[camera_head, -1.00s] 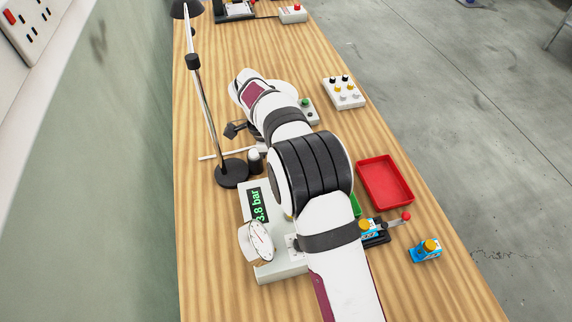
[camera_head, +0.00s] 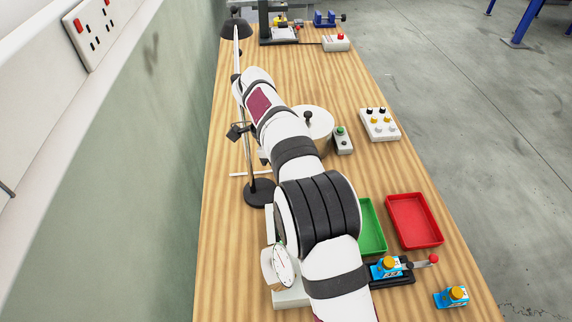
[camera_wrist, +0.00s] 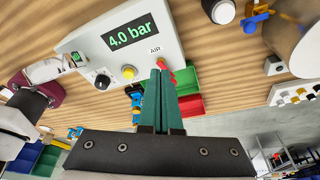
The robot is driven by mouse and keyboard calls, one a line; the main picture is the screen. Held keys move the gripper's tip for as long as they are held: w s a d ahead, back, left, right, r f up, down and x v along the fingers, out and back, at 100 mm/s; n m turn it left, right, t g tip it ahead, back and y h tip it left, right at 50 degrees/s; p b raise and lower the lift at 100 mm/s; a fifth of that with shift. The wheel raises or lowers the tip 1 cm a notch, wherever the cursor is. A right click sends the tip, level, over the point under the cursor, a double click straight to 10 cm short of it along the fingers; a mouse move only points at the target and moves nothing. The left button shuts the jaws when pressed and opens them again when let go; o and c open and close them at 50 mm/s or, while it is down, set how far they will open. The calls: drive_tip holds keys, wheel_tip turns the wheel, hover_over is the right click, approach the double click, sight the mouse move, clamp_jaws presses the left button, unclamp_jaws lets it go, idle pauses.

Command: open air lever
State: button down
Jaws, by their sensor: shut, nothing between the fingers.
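The air control box (camera_wrist: 88,50) is pale grey, with a lit display (camera_wrist: 130,31) reading 4.0 bar in the wrist view. The red air lever (camera_wrist: 166,72) sits by the AIR label at its right edge, partly hidden by my fingers. My gripper (camera_wrist: 159,72) is shut and empty, its green fingertips overlapping the lever's lower left side in the picture. I cannot tell if they touch it. In the head view my arm covers most of the box (camera_head: 290,299) and hides the lever. A round gauge (camera_head: 281,265) stands at the box's left.
A black knob (camera_wrist: 102,81) and yellow button (camera_wrist: 129,73) are on the box near my fingers. Green (camera_head: 372,229) and red trays (camera_head: 414,221) lie to the right. A lamp base (camera_head: 259,192) stands behind the box. A blue fixture (camera_head: 386,267) is close right.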

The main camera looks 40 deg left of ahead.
drive_tip(key=v, duration=0.5)
drive_tip(key=shift+s, duration=0.15)
